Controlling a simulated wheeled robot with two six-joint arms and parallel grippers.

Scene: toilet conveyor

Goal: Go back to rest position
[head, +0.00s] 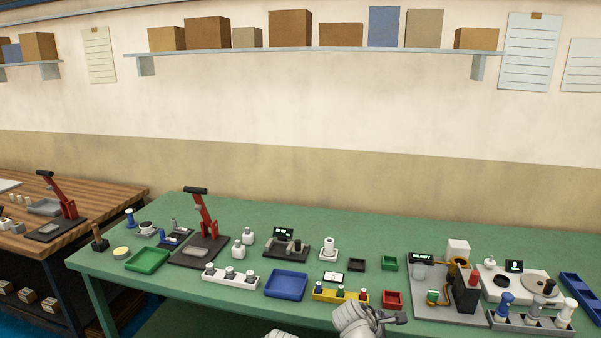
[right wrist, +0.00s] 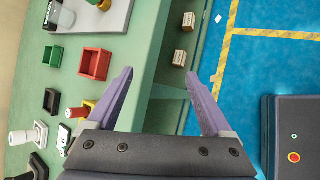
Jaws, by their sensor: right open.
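My right gripper (right wrist: 159,73) is open and empty in the right wrist view, with its two purple fingers spread apart. Between and beyond them are the table's front edge and the floor below. In the head view my right arm's pale wrist shows at the bottom, with the dark right gripper (head: 397,318) by the front edge, close to the small red bin (head: 392,299). That bin also shows in the right wrist view (right wrist: 95,63), left of the fingers and apart from them. A pale piece of my other arm shows at the bottom edge; my left gripper is not visible.
The green table (head: 240,296) carries a blue tray (head: 286,285), a yellow rack (head: 340,295), a green tray (head: 148,259) and a red-handled press (head: 206,215). A device with a brass-coloured pipe (head: 459,268) stands right of my gripper. Blue floor (right wrist: 270,65) lies beyond the edge.

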